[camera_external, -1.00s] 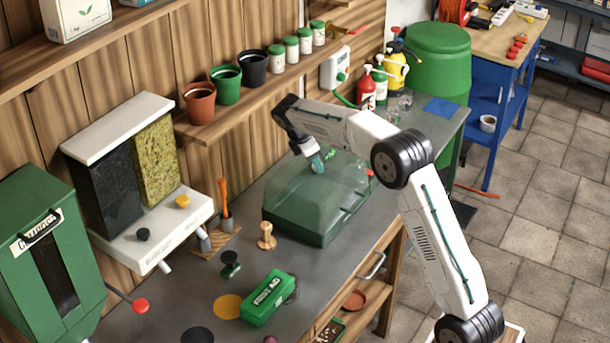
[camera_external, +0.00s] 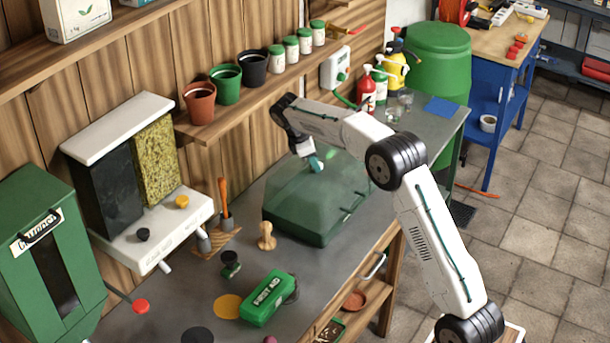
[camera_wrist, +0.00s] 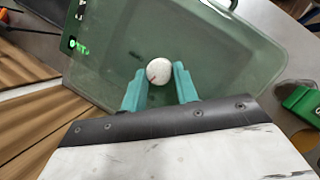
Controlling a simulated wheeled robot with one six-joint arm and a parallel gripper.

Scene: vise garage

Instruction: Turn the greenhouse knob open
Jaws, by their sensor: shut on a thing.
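The greenhouse (camera_external: 315,215) is a translucent green lidded box on the grey workbench, below my arm. It also fills much of the wrist view (camera_wrist: 215,90). Its knob (camera_wrist: 158,71) looks like a round, whitish ball on top of the lid. My gripper (camera_external: 317,166) reaches down to the lid top with teal fingers. In the wrist view, my gripper (camera_wrist: 159,78) has one finger on each side of the knob and is shut on it. In the external view the fingers mostly hide the knob.
A shelf with pots (camera_external: 226,84) runs along the wooden wall. Bare bench shows left of the greenhouse.

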